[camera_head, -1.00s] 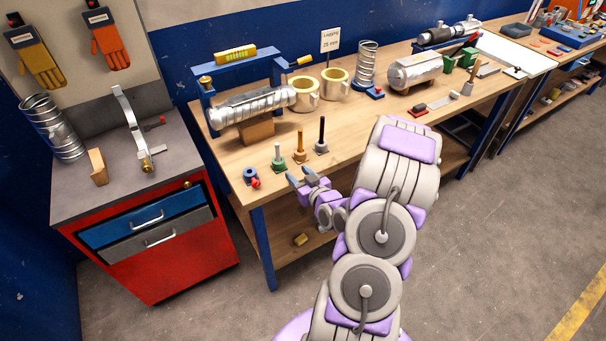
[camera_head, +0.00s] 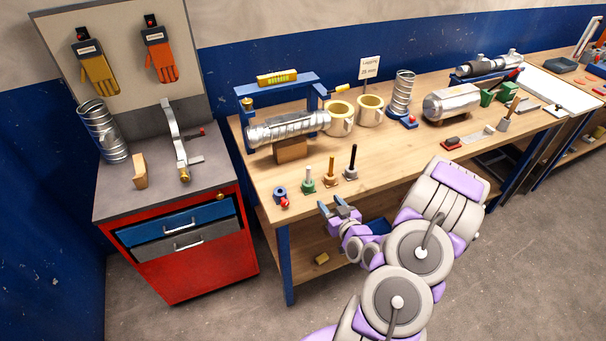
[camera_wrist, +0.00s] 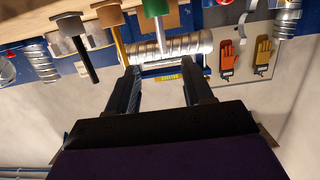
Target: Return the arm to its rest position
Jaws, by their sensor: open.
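My gripper (camera_head: 338,208) is open and empty in the head view, at the front edge of the wooden workbench (camera_head: 385,148). My grey and purple arm is bent and reaches up from the lower right. In the wrist view my gripper (camera_wrist: 163,80) shows two dark fingers spread apart with nothing between them. The wrist picture is upside down. It shows the silver spiral duct (camera_wrist: 185,46) beyond the fingertips. In the head view the spiral duct (camera_head: 285,130) lies under a blue frame, over a wooden block.
Near the bench's front edge stand a green-based peg (camera_head: 307,182), an orange peg (camera_head: 331,168) and a black peg (camera_head: 352,163), close to my gripper. A red tool cabinet (camera_head: 205,270) stands left. Two cream rings (camera_head: 369,110) sit farther back. Floor at right is clear.

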